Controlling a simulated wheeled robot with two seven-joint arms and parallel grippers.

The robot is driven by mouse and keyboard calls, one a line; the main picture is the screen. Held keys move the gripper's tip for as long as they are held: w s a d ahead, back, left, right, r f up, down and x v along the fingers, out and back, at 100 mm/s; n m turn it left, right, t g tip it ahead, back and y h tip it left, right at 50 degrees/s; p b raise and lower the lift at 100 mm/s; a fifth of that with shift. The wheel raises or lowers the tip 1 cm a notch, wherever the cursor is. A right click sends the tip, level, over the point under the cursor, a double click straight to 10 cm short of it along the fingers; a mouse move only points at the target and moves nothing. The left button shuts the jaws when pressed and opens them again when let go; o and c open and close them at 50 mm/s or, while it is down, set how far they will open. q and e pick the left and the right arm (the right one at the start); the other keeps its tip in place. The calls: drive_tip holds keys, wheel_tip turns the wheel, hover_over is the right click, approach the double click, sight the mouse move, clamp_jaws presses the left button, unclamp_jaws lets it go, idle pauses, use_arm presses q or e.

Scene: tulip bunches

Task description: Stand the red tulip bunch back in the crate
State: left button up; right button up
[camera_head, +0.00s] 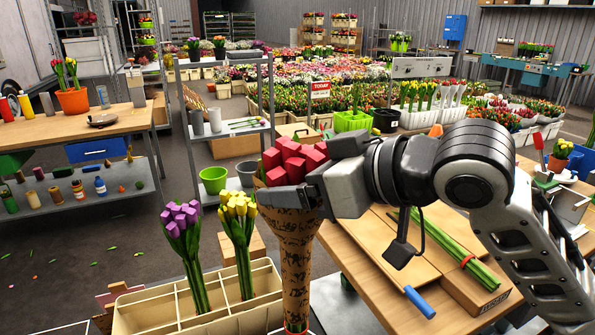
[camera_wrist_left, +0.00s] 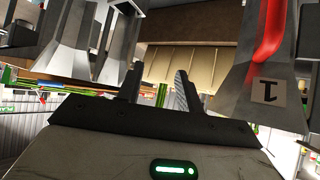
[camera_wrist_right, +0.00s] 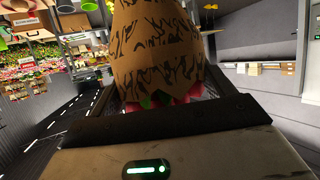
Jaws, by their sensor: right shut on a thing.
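The red tulip bunch (camera_head: 295,160) has blocky red heads and a brown patterned paper wrap (camera_head: 297,255). It is upright at the right end of the cream crate (camera_head: 150,318), its lower end near the frame's bottom edge. I cannot tell whether that end is inside a compartment. My right gripper (camera_head: 290,198) is shut on the wrap just below the heads. In the right wrist view the wrap (camera_wrist_right: 158,50) fills the space between the fingers. My left gripper (camera_wrist_left: 158,88) shows only in its own wrist view, with its fingers apart and nothing between them.
A purple tulip bunch (camera_head: 184,240) and a yellow tulip bunch (camera_head: 240,235) stand in the crate's compartments. A wooden table (camera_head: 385,295) at right holds green stems (camera_head: 450,245) and a blue-handled tool (camera_head: 420,302). A shelf trolley (camera_head: 225,130) stands behind the crate.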

use_arm(q)
drive_tip(key=shift+t+h, duration=0.3)
drive_tip(key=f+b, duration=0.1)
drive_tip(key=b, duration=0.2)
drive_tip(key=d+f+b, duration=0.1)
drive_tip(key=b, duration=0.2)
drive_tip(key=f+b, duration=0.1)
drive_tip(key=b, duration=0.2)
drive_tip(key=shift+w+d+f, duration=0.25)
drive_tip(key=shift+w+f, duration=0.15)
use_arm(e)
drive_tip(key=s+d, duration=0.4)
drive_tip(key=s, duration=0.7)
drive_tip(key=shift+d, duration=0.25)
